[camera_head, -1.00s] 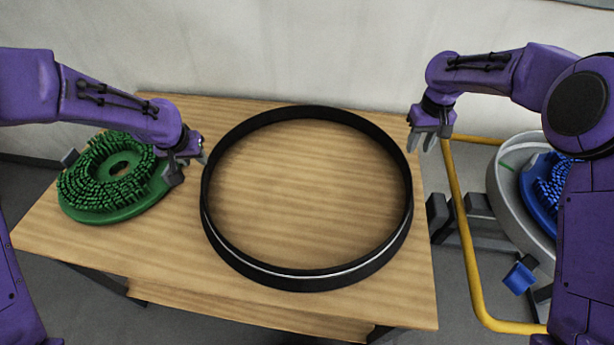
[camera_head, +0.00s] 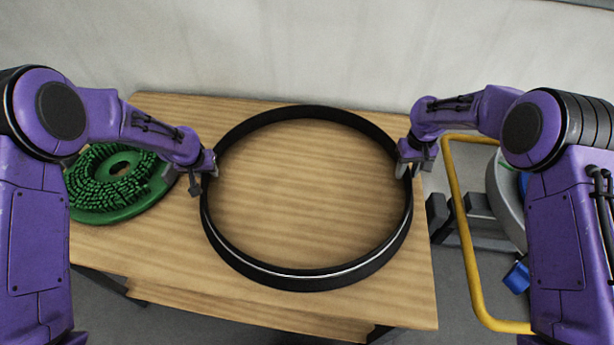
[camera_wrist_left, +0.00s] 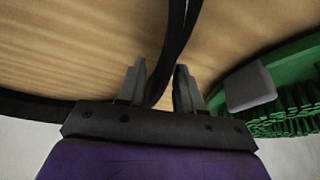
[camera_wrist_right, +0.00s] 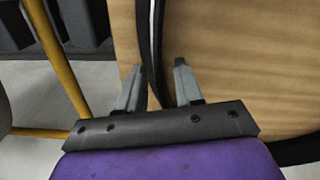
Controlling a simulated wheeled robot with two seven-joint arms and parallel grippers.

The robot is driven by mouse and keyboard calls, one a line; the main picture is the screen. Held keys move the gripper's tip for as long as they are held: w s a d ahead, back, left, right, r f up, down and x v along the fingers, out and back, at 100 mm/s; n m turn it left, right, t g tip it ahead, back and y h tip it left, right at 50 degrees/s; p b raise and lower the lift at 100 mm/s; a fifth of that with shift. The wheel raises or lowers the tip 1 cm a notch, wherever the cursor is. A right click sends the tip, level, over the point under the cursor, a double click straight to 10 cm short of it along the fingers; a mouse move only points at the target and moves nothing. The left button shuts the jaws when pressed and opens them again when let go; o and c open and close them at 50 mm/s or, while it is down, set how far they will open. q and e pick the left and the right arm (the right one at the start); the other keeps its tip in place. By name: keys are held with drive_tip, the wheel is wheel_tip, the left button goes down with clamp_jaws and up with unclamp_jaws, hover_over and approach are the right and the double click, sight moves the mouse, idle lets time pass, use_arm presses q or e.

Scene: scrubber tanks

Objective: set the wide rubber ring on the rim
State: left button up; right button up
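The wide black rubber ring (camera_head: 305,281), with a thin pale line on its front wall, lies flat on the wooden table. My left gripper (camera_head: 204,172) is at its left side. In the left wrist view the open fingers (camera_wrist_left: 160,85) stand either side of the ring's wall (camera_wrist_left: 172,50), with a gap. My right gripper (camera_head: 414,165) is at its right side. In the right wrist view its open fingers (camera_wrist_right: 157,85) also straddle the wall (camera_wrist_right: 152,45). A grey tub rim (camera_head: 504,200) shows at the right, mostly hidden behind my right arm.
A green round brush (camera_head: 110,205) lies on the table's left side, close to my left gripper. A yellow tube frame (camera_head: 465,240) and a blue part (camera_head: 517,277) are right of the table. A pale wall stands behind. The table inside the ring is bare.

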use_arm(q)
clamp_jaws()
use_arm(e)
clamp_jaws()
use_arm(q)
drive_tip(key=shift+r, duration=0.1)
use_arm(e)
drive_tip(key=shift+r, duration=0.15)
idle(0.9)
